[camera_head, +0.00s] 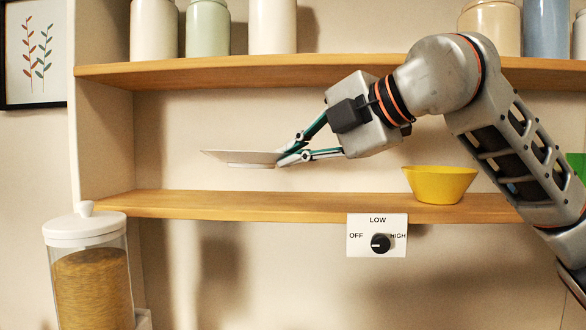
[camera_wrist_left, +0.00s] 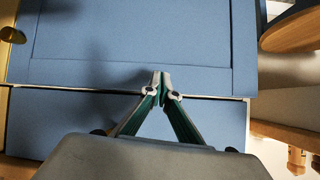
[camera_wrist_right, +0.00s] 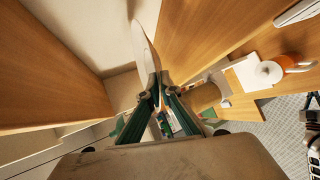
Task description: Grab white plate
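The white plate (camera_head: 238,156) is in the air above the lower wooden shelf, nearly level, seen edge-on in the head view. My right gripper (camera_head: 283,157) is shut on the plate's right rim. In the right wrist view the plate (camera_wrist_right: 143,45) shows as a thin pale shape rising from between the fingertips. My left gripper (camera_wrist_left: 161,76) is out of the head view. In the left wrist view its fingertips meet, with nothing seen between them, in front of a blue cabinet front.
A yellow bowl (camera_head: 440,184) stands on the lower shelf (camera_head: 300,207), right of the plate. The upper shelf (camera_head: 240,69) with several jars is above. A lidded glass jar (camera_head: 92,285) stands lower left. A knob panel (camera_head: 377,236) is below the shelf. The lower shelf's left part is clear.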

